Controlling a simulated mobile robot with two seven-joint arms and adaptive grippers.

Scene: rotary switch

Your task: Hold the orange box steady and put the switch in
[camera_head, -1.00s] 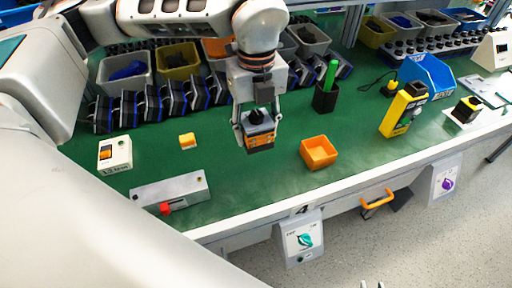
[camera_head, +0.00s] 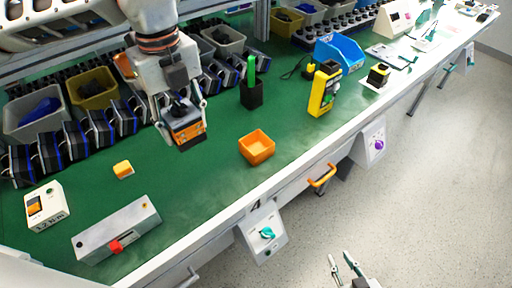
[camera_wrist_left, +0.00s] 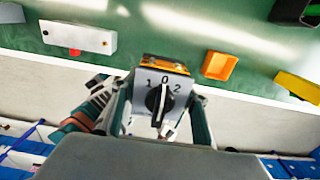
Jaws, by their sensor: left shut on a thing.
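The switch (camera_head: 188,132) is a block with an orange side and a black knob on top. My left gripper (camera_head: 182,122) is shut on it and holds it above the green table. In the left wrist view the grey face of the switch (camera_wrist_left: 146,84) shows the marks 1, 0 and 2 around the black knob. The orange box (camera_head: 257,148) is open-topped and looks empty on the table, right of the held switch and apart from it. It also shows in the left wrist view (camera_wrist_left: 219,66). My right gripper (camera_head: 347,268) is open and empty over the floor.
A grey bar with a red button (camera_head: 118,228), a white box (camera_head: 46,206) and a small yellow block (camera_head: 123,170) lie to the left. A yellow device (camera_head: 324,88) and a black cup (camera_head: 251,94) stand behind the orange box. Bins line the back.

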